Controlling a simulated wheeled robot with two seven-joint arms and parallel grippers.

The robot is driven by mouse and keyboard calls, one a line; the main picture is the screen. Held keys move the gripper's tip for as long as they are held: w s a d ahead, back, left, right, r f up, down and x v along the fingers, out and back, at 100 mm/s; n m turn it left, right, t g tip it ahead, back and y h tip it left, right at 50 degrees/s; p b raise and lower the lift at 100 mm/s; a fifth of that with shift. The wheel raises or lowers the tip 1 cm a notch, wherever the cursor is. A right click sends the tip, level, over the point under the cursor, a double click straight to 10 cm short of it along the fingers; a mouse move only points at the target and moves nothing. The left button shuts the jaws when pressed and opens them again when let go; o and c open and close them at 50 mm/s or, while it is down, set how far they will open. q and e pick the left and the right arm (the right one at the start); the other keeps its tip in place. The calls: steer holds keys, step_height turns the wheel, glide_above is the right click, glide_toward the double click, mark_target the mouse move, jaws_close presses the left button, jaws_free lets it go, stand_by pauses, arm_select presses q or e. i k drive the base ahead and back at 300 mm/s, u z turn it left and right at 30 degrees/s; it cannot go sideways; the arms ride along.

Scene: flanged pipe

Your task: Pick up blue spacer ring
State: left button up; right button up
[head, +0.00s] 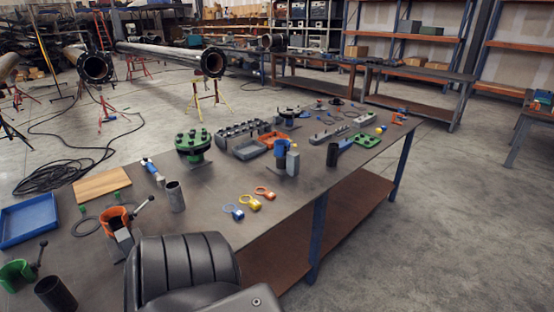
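The blue spacer ring (233,212) lies flat near the front edge of the table. It is a small ring with a solid tab. A yellow ring (249,203) of the same shape lies just right of it, and an orange ring (265,193) lies beyond that; the three are apart in a slanting row. Neither my left nor my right gripper shows in the head view.
The long dark table (225,180) is crowded. A blue tray (28,219) and wooden board (102,184) lie at left. Bare tabletop surrounds the rings.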

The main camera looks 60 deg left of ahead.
mark_target(238, 213)
steer(key=u, duration=0.2)
steer(key=i, duration=1.05)
steer(key=u, duration=1.3)
steer(key=i, duration=0.75)
steer(key=u, duration=0.8)
